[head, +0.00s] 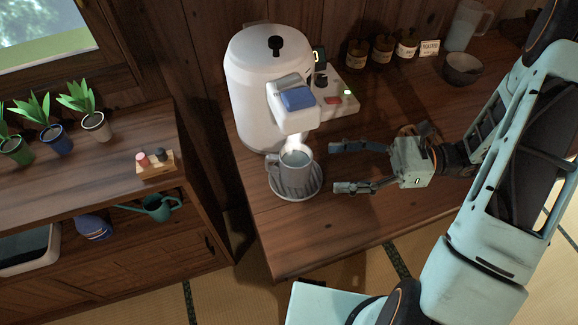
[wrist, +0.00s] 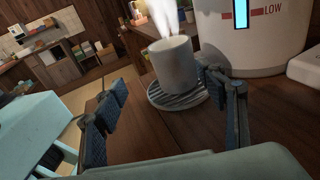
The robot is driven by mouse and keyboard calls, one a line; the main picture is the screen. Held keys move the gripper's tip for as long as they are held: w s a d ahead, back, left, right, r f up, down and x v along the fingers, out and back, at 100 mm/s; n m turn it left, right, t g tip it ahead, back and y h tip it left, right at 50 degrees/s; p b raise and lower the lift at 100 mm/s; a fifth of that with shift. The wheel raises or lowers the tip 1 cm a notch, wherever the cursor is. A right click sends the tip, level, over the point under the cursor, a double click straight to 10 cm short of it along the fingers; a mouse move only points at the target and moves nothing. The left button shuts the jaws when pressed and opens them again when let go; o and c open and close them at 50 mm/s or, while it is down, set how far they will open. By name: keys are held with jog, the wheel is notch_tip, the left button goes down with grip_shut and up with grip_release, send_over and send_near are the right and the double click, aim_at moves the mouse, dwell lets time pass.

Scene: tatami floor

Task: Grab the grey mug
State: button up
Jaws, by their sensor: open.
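The grey mug (head: 292,174) stands upright on a round ribbed drip tray (head: 312,190) under the spout of a white drink machine (head: 255,85). Its handle points left in the head view, and pale steam rises from it. In the wrist view the mug (wrist: 172,65) is beyond the fingertips, on the striped tray (wrist: 178,95). My gripper (head: 333,167) is open and empty, just right of the mug in the head view, with a gap between fingertips and mug. In the wrist view my gripper (wrist: 160,88) has its fingers spread wide, the right one close to the tray.
The machine body stands close behind the mug, its blue-topped head (head: 298,98) above it. The wooden counter (head: 300,235) is clear in front. A plant shelf (head: 90,175) is left.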

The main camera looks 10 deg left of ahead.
aim_at(294, 159)
jog(key=shift+w+f+t+y, duration=0.2)
jog(key=shift+w+t+y, duration=0.3)
jog(key=shift+w+y, duration=0.2)
jog(key=a, duration=0.3)
jog(key=s+a, duration=0.1)
jog(key=a, duration=0.6)
jog(key=shift+s+a+f, duration=0.1)
jog(key=shift+s+a, duration=0.1)
jog(key=shift+s, duration=0.1)
jog(key=c, duration=1.7)
jog(key=shift+c, duration=0.2)
jog(key=shift+r, duration=0.2)
